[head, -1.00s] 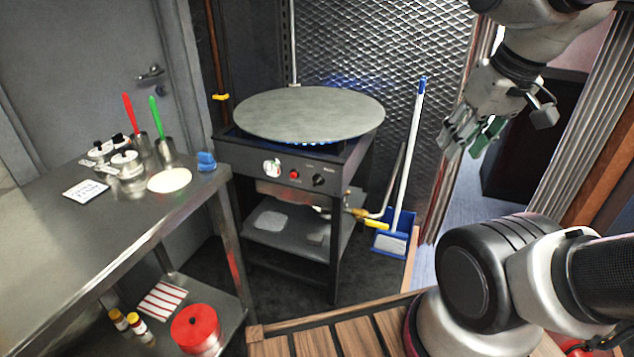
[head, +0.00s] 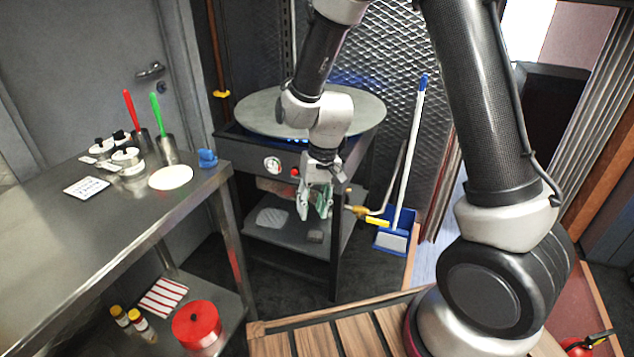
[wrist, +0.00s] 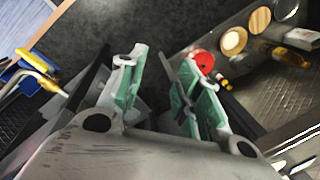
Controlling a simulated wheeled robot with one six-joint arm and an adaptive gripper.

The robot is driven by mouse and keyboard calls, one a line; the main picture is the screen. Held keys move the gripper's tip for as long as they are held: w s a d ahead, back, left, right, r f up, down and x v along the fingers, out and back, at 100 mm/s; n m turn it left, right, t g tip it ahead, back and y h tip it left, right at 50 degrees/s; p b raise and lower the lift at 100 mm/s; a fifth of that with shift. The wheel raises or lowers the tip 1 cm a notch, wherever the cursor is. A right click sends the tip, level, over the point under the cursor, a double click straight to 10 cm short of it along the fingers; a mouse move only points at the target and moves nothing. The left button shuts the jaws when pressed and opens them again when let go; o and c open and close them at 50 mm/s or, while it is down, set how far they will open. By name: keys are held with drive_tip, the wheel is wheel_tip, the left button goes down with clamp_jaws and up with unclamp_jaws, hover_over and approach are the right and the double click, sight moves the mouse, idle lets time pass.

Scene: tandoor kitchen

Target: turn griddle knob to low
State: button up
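The griddle (head: 258,113) is a round grey plate on a black stand, with blue flame showing under its rim. Its front panel (head: 246,156) carries a white dial (head: 272,164) and a red button (head: 295,171). The black knob on the right of the panel is hidden behind my arm in the head view. My gripper (head: 315,208) hangs just in front of and below the panel, fingers pointing down. It is open and empty, and its spread green-padded fingers show in the wrist view (wrist: 158,85). The knob cannot be made out there.
A steel table (head: 124,215) stands at the left, with a blue item (head: 207,158) at its corner. A blue dustpan (head: 405,222) and a broom stand further right.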

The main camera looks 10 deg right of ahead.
drive_tip(key=w+a+f+m+t+h, duration=0.15)
drive_tip(key=w+f, duration=0.25)
drive_tip(key=f, duration=0.4)
drive_tip(key=w+a+f+m+t, duration=0.2)
drive_tip(key=w+a+f+t, duration=0.15)
drive_tip(key=f, duration=0.45)
drive_tip(key=w+a+f+m+t+h, duration=0.1)
drive_tip(key=w+a+f+m+t, duration=0.1)
drive_tip(key=w+f, duration=0.45)
drive_tip(key=w+d+f+m+t+h, duration=0.2)
drive_tip(key=w+d+m+t+h, duration=0.1)
drive_tip(key=d+m+t, duration=0.1)
drive_tip(key=w+d+r+m+t+h, duration=0.1)
drive_tip(key=d+r+m+t+h, duration=0.2)
drive_tip(key=r, duration=0.4)
drive_tip(key=w+d+r+m+t+h, duration=0.1)
drive_tip(key=d+r+m+h, duration=0.25)
drive_tip(key=r, duration=0.35)
drive_tip(key=w+d+n, duration=0.1)
drive_tip(key=w+d, duration=0.2)
drive_tip(key=w, duration=0.3)
drive_tip(key=shift+d+f+h, duration=0.3)
drive_tip(key=shift+d, duration=0.1)
clamp_jaws()
